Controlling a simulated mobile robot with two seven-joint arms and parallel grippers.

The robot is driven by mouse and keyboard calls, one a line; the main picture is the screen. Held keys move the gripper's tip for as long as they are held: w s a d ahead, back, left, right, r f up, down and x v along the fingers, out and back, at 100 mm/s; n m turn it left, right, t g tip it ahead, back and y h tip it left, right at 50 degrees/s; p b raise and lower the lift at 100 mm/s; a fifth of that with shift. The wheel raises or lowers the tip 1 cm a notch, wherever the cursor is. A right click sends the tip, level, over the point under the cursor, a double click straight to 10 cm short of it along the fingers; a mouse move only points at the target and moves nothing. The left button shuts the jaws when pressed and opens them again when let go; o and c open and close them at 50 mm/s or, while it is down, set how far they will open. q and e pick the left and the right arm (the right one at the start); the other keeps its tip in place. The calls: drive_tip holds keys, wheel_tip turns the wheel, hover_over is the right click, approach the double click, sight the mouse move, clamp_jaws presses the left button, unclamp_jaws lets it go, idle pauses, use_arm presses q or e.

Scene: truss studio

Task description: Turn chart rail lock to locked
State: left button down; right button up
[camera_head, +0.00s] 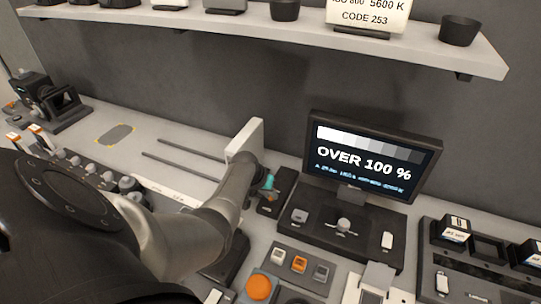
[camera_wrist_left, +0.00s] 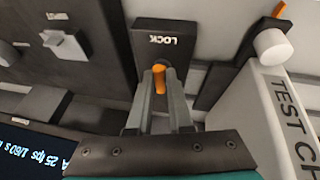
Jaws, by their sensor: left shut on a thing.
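The chart rail lock (camera_wrist_left: 150,40) is a dark block marked LOCK in the left wrist view, with an orange lever (camera_wrist_left: 158,76) standing out of it. My left gripper (camera_wrist_left: 160,86) is shut on the lever, one finger on each side. The lever lies roughly along the fingers; its exact turn angle is hard to tell. In the head view my left gripper (camera_head: 268,188) is mostly hidden behind my own arm, beside the dark lock block (camera_head: 284,184). The test chart (camera_head: 244,139) is a pale upright panel, also at the right of the left wrist view (camera_wrist_left: 288,120). My right gripper is not in view.
A monitor (camera_head: 374,157) reading OVER 100 % stands right of the lock, behind a dark control panel (camera_head: 350,240). Two dark rails (camera_head: 185,165) run left of the chart. A second knob with an orange pointer (camera_wrist_left: 272,46) is near the chart. A shelf (camera_head: 290,30) hangs above.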

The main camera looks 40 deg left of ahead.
use_arm(q)
drive_tip(key=shift+a+m, duration=0.1)
drive_tip(key=shift+m, duration=0.4)
drive_tip(key=c, duration=0.8)
unclamp_jaws()
drive_tip(key=shift+c, duration=0.2)
drive_tip(key=p+v, duration=0.2)
drive_tip(key=v, duration=0.3)
drive_tip(key=shift+s+a+r, duration=0.1)
drive_tip(key=shift+s+r, duration=0.05)
drive_tip(key=shift+r, duration=0.15)
drive_tip(key=p+v, duration=0.2)
drive_tip(key=v, duration=0.7)
drive_tip(key=shift+a+r, duration=0.25)
drive_tip(key=shift+s, duration=0.1)
